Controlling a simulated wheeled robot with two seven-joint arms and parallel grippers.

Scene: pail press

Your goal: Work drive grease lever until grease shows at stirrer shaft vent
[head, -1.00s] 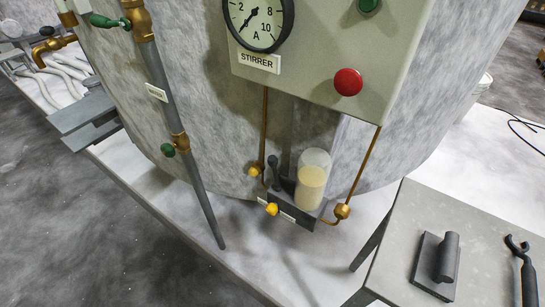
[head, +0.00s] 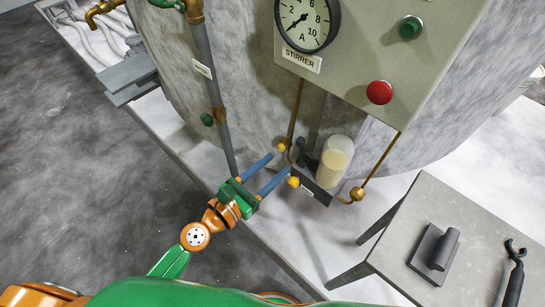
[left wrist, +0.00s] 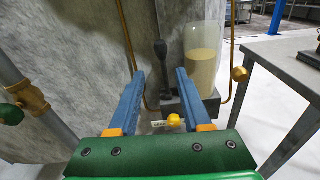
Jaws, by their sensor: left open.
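The grease lever (head: 301,148) is a dark upright handle with a rounded top on the greaser block (head: 323,194), left of a clear reservoir (head: 335,160) of pale grease. In the left wrist view the lever (left wrist: 161,55) stands beyond and between my fingertips, with the reservoir (left wrist: 203,55) just right of it. My left gripper (head: 278,160) is open, its two blue fingers reaching toward the block, with nothing between them. In the left wrist view the gripper (left wrist: 160,80) appears short of the lever. My right gripper is not in view. I cannot make out the shaft vent.
The control panel (head: 375,45) with a gauge (head: 307,22), green button (head: 411,27) and red button (head: 379,92) hangs above. A grey pipe (head: 215,90) runs down at left. A small table (head: 400,240) at right holds a dark block (head: 434,250) and a wrench-like tool (head: 513,275).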

